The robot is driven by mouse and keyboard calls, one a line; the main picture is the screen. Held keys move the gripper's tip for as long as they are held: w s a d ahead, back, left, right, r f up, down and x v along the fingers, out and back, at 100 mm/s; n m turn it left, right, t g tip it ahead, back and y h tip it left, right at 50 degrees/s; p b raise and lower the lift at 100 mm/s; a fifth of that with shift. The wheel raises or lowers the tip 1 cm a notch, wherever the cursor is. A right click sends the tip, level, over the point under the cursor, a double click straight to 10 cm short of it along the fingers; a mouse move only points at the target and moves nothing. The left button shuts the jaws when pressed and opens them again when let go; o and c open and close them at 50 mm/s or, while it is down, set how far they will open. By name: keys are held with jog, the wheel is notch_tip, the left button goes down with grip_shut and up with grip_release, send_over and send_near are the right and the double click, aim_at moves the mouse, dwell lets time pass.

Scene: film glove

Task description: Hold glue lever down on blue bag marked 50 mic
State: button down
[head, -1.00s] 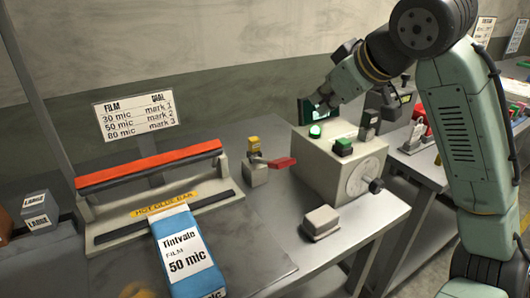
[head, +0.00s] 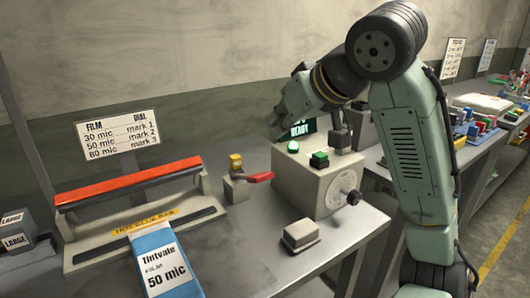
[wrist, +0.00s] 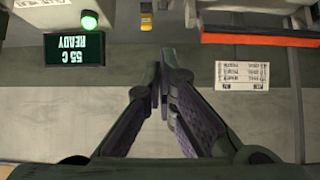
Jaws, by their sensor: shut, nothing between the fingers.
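The blue bag (head: 165,262), labelled Tintvale film 50 mic, lies at the front of the hot glue bar unit (head: 140,222), its far end at the slot under the raised orange-red bar (head: 130,183). A small post with a yellow top (head: 235,163) and a red lever handle (head: 260,177) stands right of the bar. My gripper (head: 278,140) is up behind the grey control box, beside its screen, touching none of these. In the wrist view its fingers (wrist: 163,78) are shut and empty. The bag is out of that view.
The control box (head: 315,180) has a lit green lamp (head: 293,147), a green button (head: 319,158) and a front dial (head: 345,183). Its screen (wrist: 74,49) reads 55 C READY, upside down. A film chart (head: 118,134) gives dial marks. A small grey block (head: 300,235) sits in front.

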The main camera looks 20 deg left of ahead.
jog(key=p, duration=0.2)
send_over(263, 174)
jog(key=w+a, duration=0.1)
notch_tip(263, 174, down, 6)
jog(key=shift+r, duration=0.15)
jog(key=f, duration=0.1)
jog(key=f+p, duration=0.1)
jog(key=f, duration=0.1)
jog(key=shift+s+d+f, duration=0.1)
jog(key=shift+s+d, duration=0.05)
jog(key=shift+d, duration=0.15)
jog(key=shift+s+d+f, duration=0.1)
jog(key=shift+s+f, duration=0.05)
jog(key=shift+f, duration=0.4)
